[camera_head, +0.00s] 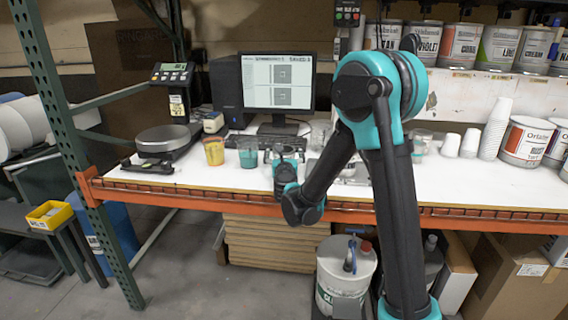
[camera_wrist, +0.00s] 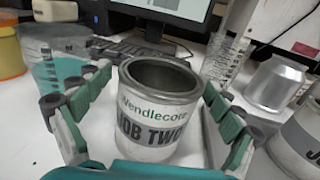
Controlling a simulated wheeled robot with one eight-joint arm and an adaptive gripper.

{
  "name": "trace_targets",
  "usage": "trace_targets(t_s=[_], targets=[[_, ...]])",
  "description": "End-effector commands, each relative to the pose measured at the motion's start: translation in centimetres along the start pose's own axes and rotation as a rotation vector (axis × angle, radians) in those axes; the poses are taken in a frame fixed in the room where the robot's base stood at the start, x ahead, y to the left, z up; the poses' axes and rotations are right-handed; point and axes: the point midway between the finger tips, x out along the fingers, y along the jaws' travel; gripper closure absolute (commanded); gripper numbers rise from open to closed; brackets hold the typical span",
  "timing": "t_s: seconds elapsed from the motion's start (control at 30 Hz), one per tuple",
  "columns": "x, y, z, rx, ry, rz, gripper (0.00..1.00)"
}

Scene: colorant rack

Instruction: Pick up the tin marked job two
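The tin marked JOB TWO (camera_wrist: 150,128) is an open-topped metal can with a white and grey label, upright on the white bench in the wrist view. My gripper (camera_wrist: 158,82) is open, with one green finger on the left of the tin and one on the right. Gaps show between the fingers and the tin's sides. In the head view my gripper (camera_head: 288,172) is low at the bench's front edge, and my arm and gripper mostly hide the tin there.
A silver can (camera_wrist: 277,85) and another labelled tin (camera_wrist: 302,138) stand right of the tin. A clear cup (camera_wrist: 226,58) is behind it. Teal (camera_head: 248,153) and yellow (camera_head: 214,151) cups stand to the left. A keyboard and monitor (camera_head: 277,83) are behind.

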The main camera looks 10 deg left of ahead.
Motion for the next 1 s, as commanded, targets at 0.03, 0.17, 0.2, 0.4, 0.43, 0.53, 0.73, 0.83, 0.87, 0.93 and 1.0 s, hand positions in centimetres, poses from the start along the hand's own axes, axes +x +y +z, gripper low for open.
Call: trace_targets(t_s=[0.03,0.17,0.2,0.4,0.43,0.53,0.73,0.83,0.87,0.93,1.0], targets=[[0.0,0.0,0.0,0.0,0.0,0.0,0.19],[0.0,0.0,0.0,0.0,0.0,0.0,0.35],[0.0,0.0,0.0,0.0,0.0,0.0,0.4],[0.0,0.0,0.0,0.0,0.0,0.0,0.57],[0.0,0.0,0.0,0.0,0.0,0.0,0.57],[0.0,0.0,0.0,0.0,0.0,0.0,0.57],[0.0,0.0,0.5,0.0,0.0,0.0,0.57],[0.0,0.0,1.2,0.0,0.0,0.0,0.57],[0.0,0.0,1.6,0.0,0.0,0.0,0.57],[-0.1,0.0,2.5,0.0,0.0,0.0,0.57],[-0.1,0.0,3.8,0.0,0.0,0.0,0.57]])
